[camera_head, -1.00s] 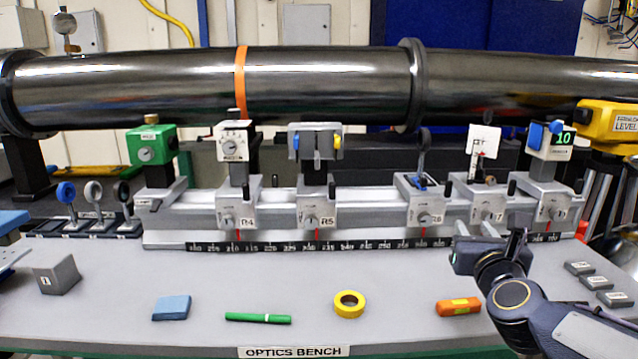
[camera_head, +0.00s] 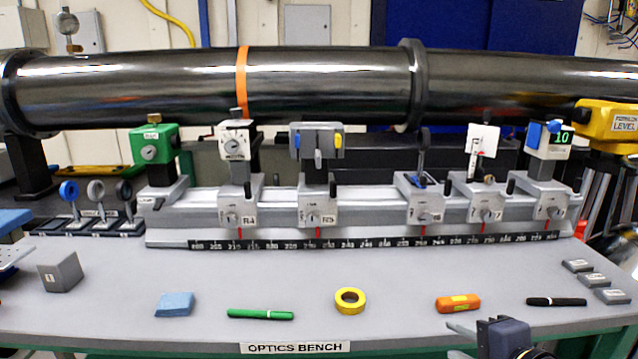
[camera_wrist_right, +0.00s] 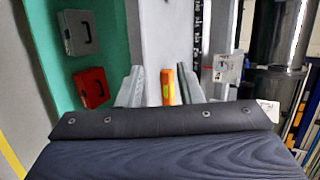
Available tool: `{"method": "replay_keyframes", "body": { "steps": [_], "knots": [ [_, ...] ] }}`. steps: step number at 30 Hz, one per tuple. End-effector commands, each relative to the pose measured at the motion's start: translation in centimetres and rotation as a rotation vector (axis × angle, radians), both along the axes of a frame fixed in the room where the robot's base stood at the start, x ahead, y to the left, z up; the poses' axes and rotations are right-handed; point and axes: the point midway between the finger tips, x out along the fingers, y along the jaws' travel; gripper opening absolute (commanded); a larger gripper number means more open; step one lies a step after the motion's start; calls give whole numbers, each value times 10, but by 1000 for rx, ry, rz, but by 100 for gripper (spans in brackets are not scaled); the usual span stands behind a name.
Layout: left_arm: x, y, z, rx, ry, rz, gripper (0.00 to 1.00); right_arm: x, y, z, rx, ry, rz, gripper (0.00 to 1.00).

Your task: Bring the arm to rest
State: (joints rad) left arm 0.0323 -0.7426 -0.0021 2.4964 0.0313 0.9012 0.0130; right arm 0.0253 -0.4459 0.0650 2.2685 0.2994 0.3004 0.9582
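My right gripper (camera_head: 456,340) shows at the bottom edge of the head view, in front of the bench's front edge, right of centre. Its pale fingers also show in the right wrist view (camera_wrist_right: 158,86), spread apart with nothing gripped. An orange tool (camera_head: 458,303) lies on the bench beyond them; in the wrist view (camera_wrist_right: 168,88) it appears in the gap between the fingers. Most of my right arm is outside the head view. My left gripper is not in view.
The optics bench (camera_head: 400,325) carries a blue block (camera_head: 174,304), green pen (camera_head: 261,314), yellow tape roll (camera_head: 350,300) and black marker (camera_head: 556,301). A rail (camera_head: 360,230) with mounts stands behind. The wrist view shows a red case (camera_wrist_right: 92,87) and grey case (camera_wrist_right: 78,33).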

Motion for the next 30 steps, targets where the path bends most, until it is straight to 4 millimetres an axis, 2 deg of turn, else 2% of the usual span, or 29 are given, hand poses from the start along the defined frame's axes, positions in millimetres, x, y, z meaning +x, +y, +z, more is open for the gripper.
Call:
{"method": "replay_keyframes", "body": {
  "steps": [1,6,12,15,16,25,30],
  "knots": [
    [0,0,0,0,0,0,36,-22,2,-16,-138,20,101,33],
    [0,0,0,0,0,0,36,-81,7,-61,-494,77,421,33],
    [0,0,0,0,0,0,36,-137,7,-102,-764,116,745,33],
    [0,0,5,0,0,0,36,-161,6,-112,-860,126,889,33],
    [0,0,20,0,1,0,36,-158,6,-96,-854,125,882,33],
    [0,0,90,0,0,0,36,-157,6,-25,-850,124,875,33],
    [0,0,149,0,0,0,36,-157,7,34,-849,124,875,33]
  ]
}}
